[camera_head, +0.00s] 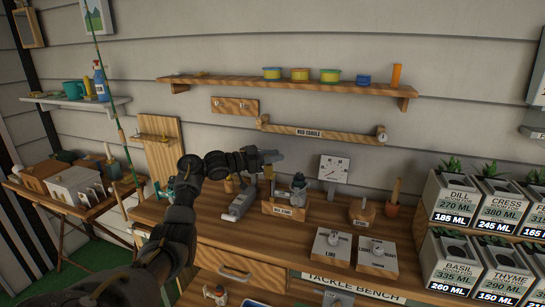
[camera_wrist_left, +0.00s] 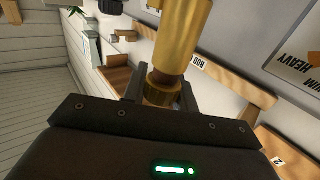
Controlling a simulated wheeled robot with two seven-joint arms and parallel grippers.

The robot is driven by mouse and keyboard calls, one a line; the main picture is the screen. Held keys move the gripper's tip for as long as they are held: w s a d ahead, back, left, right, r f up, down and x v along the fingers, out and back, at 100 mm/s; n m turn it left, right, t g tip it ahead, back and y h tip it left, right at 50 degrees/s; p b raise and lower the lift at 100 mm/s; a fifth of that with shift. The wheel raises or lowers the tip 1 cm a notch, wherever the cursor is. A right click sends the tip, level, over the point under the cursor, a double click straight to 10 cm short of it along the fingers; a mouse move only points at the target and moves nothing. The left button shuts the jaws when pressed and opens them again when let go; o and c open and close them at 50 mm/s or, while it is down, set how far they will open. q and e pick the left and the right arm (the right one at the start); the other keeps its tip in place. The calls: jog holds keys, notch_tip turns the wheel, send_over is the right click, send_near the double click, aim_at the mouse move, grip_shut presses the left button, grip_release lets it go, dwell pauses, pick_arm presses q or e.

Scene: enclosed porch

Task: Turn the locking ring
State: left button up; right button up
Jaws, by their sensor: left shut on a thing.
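My left gripper (camera_head: 276,156) reaches in from the left over the bench, level with the space under the wall rack. In the left wrist view its two dark fingers (camera_wrist_left: 161,92) are shut on a brass collar, which I take for the locking ring (camera_wrist_left: 162,83). A wider brass cylinder (camera_wrist_left: 184,32) rises beyond the collar, tilted to the right. In the head view a small brass part (camera_head: 268,172) shows just below the fingers, above a labelled wooden stand (camera_head: 286,209). My right gripper is not in view.
The rod cradle (camera_head: 320,133) is on the wall behind. Labelled planters (camera_head: 463,200) crowd the right. A fishing rod (camera_head: 112,100) stands at left.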

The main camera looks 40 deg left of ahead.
pick_arm(q)
jog(key=shift+r+m+g+h+b, duration=0.1)
jog(key=shift+m+g+h+b, duration=0.6)
jog(key=shift+m+h, duration=0.25)
jog(key=shift+d, duration=0.1)
jog(key=o, duration=1)
jog(key=shift+d+h, duration=0.1)
jog(key=shift+h, duration=0.25)
jog(key=shift+b+v, duration=1.55)
jog(key=shift+v, duration=3.8)
